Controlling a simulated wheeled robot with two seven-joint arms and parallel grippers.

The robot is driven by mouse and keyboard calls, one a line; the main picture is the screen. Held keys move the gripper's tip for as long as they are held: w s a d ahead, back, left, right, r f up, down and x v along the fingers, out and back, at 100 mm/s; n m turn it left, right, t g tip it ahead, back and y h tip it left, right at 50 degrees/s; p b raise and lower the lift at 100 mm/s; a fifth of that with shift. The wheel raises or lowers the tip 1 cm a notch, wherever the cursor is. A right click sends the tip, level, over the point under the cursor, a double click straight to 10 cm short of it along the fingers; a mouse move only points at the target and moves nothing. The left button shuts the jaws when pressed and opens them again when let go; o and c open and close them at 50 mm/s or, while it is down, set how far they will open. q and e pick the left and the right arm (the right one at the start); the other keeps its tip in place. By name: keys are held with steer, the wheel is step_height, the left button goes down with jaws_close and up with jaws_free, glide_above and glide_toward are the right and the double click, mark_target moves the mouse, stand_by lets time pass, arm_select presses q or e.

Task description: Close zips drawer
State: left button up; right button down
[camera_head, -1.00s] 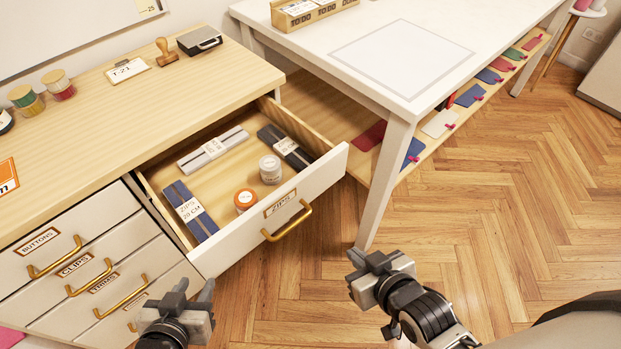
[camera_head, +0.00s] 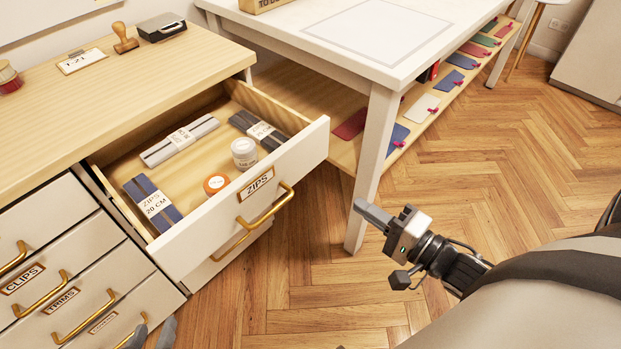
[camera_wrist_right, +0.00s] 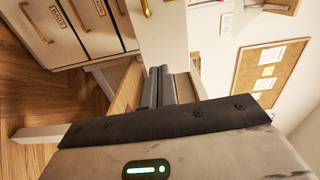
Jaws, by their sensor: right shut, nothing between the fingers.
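The zips drawer (camera_head: 215,226) is pulled well out of the wooden-topped cabinet, with its label "ZIPS" and brass handle (camera_head: 268,217) on the white front.
Closed drawers with brass handles lie left of and below the zips drawer. A white table (camera_head: 372,170) stands beside it, one leg close to the drawer's right corner. Its lower shelf holds coloured cards. The wooden floor (camera_head: 480,200) to the right is clear.

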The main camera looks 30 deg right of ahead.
mark_target(299, 163)
steer(key=x, duration=1.4)
steer(key=shift+r+b, duration=0.15)
steer(key=shift+b, duration=0.2)
